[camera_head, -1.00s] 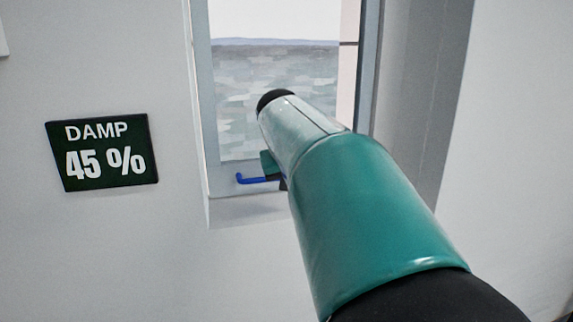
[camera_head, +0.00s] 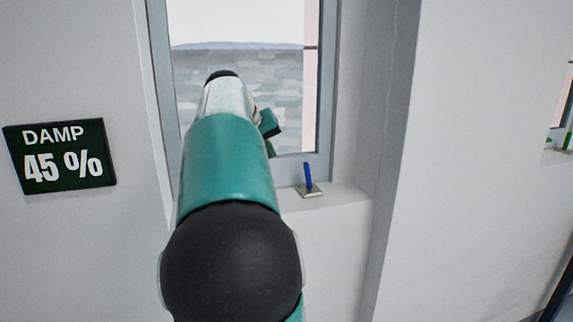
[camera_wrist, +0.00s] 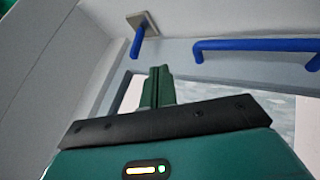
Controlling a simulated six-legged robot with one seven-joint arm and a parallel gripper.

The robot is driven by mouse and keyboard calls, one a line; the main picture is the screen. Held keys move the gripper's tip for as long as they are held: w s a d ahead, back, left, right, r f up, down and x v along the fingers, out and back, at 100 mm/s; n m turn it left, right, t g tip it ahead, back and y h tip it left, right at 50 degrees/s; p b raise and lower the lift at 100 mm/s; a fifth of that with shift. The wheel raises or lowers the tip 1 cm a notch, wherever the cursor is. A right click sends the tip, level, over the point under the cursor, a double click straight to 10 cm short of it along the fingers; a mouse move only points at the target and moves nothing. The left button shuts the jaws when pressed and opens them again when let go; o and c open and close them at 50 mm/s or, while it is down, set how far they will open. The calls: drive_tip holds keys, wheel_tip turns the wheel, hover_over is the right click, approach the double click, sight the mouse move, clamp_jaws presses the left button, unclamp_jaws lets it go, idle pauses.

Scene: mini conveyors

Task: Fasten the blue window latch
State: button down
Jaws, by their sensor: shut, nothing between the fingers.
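My gripper (camera_head: 269,123) is in front of the lower right part of the window pane in the head view, partly behind my arm. In the wrist view its green fingers (camera_wrist: 158,86) are shut, with nothing between them. A blue peg (camera_head: 308,176) stands up from a small metal plate (camera_head: 311,191) on the sill, right of and below my gripper. The peg also shows in the wrist view (camera_wrist: 138,41). A blue latch bar with bent ends (camera_wrist: 252,45) lies along the window frame there, apart from the peg. My fingers touch neither. My arm hides the bar in the head view.
The window frame (camera_head: 324,95) sits in a recess with a wall corner (camera_head: 388,130) to the right. A dark sign reading DAMP 45 % (camera_head: 60,156) is on the wall at left. Another window opening (camera_head: 560,138) shows at far right. The sill around the peg is clear.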

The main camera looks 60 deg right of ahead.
sight(308, 176)
drive_tip(key=x, duration=1)
drive_tip(key=shift+s+f, duration=0.1)
drive_tip(key=shift+s+d+r, duration=0.25)
drive_tip(key=shift+s+d, duration=0.95)
drive_tip(key=shift+d, duration=0.35)
drive_tip(key=shift+s, duration=0.15)
